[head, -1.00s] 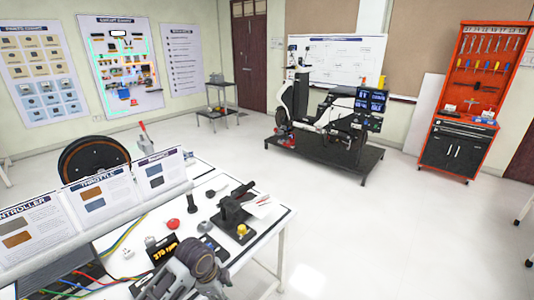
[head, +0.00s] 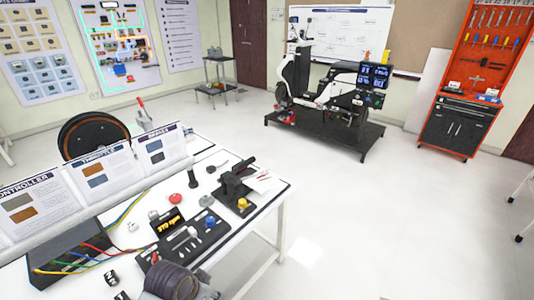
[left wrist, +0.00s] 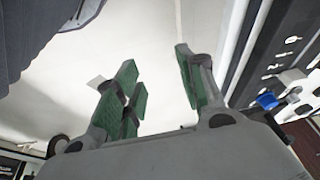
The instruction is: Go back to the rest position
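My left gripper (left wrist: 160,95) shows in the left wrist view with its green-padded fingers apart and nothing between them. Pale floor or table surface lies beyond the fingers. In the head view only a grey and dark ribbed part of my arm shows at the bottom edge, over the near side of the white workbench (head: 262,222). The gripper fingers cannot be made out there. My right gripper is in neither view.
The workbench holds a black panel with a blue knob (head: 209,220), a red button (head: 177,198), a black pedal unit (head: 235,184) and upright cards. A scooter rig (head: 325,95) stands behind, an orange tool cabinet (head: 470,85) at right. Floor between is clear.

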